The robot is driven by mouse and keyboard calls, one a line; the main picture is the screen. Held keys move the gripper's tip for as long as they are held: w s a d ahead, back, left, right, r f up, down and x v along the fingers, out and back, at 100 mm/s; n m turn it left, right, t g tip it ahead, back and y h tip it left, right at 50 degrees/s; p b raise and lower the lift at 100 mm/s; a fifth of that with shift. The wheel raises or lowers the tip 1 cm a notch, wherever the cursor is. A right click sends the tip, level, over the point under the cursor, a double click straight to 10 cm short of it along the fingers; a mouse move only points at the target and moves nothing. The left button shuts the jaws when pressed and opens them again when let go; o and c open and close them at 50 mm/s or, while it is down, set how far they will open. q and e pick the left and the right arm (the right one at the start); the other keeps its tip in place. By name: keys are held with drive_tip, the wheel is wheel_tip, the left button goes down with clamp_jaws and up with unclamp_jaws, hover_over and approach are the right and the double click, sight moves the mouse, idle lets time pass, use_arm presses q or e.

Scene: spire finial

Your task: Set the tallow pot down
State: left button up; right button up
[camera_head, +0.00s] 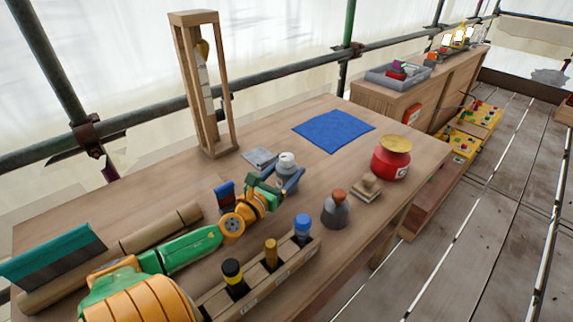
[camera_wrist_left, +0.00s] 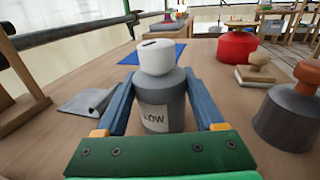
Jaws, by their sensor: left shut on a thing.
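The tallow pot (camera_head: 287,160) is a grey pot with a white lid. The wrist view shows the pot (camera_wrist_left: 158,100) upright, with "LOW" readable on its label. My left gripper (camera_head: 285,180) is shut on it, with a blue finger on each side of the body in the wrist view (camera_wrist_left: 158,112). The pot is over the middle of the wooden table (camera_head: 160,178). Its base is hidden by the gripper, so I cannot tell whether it touches the table. My right gripper is not in view.
A grey cloth (camera_head: 260,159) lies just left of the pot. A wooden frame (camera_head: 208,152) stands behind. A blue cloth (camera_head: 333,131), red pot (camera_head: 390,163), wooden block with knob (camera_head: 367,191), grey flask (camera_head: 336,213) and bottle rack (camera_head: 262,284) surround it. Bare table lies between pot and blue cloth.

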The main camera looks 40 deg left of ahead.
sight(281, 177)
use_arm(q)
drive_tip(key=shift+f, duration=0.15)
drive_tip(key=o, duration=1.5)
drive_tip(key=shift+r, duration=0.25)
drive_tip(key=s, duration=0.3)
drive_tip(key=s+d, duration=0.1)
drive_tip(key=s, duration=0.2)
drive_tip(key=shift+s+d+f+b, duration=0.1)
drive_tip(key=shift+s+d+b, duration=0.1)
drive_tip(key=shift+s+b, duration=0.2)
drive_tip(key=shift+s, duration=0.3)
drive_tip(key=shift+d, duration=0.1)
